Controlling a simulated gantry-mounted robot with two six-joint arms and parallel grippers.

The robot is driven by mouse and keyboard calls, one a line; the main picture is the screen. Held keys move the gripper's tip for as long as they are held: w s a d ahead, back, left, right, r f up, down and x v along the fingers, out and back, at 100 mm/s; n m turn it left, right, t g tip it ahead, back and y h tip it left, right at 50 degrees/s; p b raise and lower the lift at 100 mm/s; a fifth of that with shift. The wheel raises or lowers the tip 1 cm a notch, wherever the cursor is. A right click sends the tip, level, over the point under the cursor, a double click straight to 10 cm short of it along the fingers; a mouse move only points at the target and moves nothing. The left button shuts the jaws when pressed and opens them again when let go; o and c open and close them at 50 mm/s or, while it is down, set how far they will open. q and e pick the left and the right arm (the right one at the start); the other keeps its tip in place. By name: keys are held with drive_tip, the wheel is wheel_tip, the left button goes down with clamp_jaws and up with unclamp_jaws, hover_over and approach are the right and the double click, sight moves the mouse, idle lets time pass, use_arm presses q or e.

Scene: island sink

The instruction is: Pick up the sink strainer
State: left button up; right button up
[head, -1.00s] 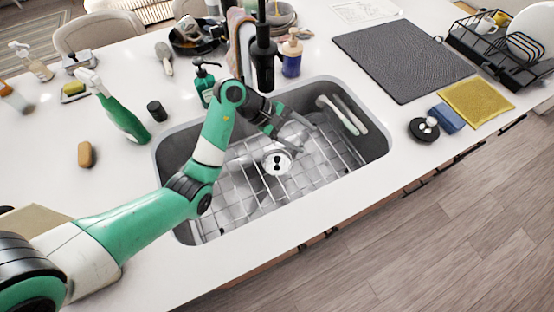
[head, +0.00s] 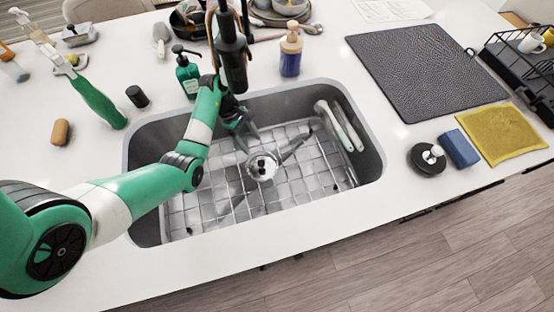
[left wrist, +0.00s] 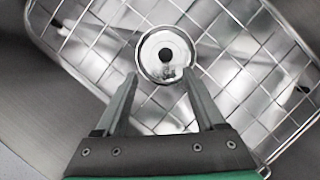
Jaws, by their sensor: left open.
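The sink strainer (head: 262,167), a round shiny metal piece with a dark centre knob, sits in the sink over the wire grid. It also shows in the left wrist view (left wrist: 150,66), just beyond and between the fingertips. My left gripper (head: 251,141) reaches down into the sink, behind and slightly left of the strainer in the head view. Its two fingers are apart in the left wrist view (left wrist: 160,76), with nothing held between them. I cannot tell the exact height gap to the strainer. My right gripper is not in view.
The faucet (head: 231,52) stands behind my left gripper. The sink (head: 372,165) has steep walls; brushes (head: 340,126) lean at its right end. A green soap bottle (head: 187,75) and amber-topped bottle (head: 291,52) stand behind it. A black round item (head: 424,160) lies on the right counter.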

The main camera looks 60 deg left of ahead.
sight(261, 162)
use_arm(q)
drive_tip(key=b+x, duration=0.1)
drive_tip(key=x, duration=0.1)
drive_tip(key=b+x, duration=0.1)
drive_tip(key=x, duration=0.1)
drive_tip(key=s+b+x, duration=0.1)
drive_tip(key=x, duration=0.1)
drive_tip(key=shift+d+f, duration=0.1)
drive_tip(key=shift+f, duration=0.25)
drive_tip(key=b+x, duration=0.3)
drive_tip(key=x, duration=0.2)
drive_tip(key=shift+d+f, duration=0.1)
drive_tip(key=shift+d, duration=0.05)
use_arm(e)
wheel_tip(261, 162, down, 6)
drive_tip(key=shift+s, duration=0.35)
use_arm(q)
drive_tip(key=shift+w, duration=0.1)
drive_tip(key=shift+c, duration=0.3)
clamp_jaws()
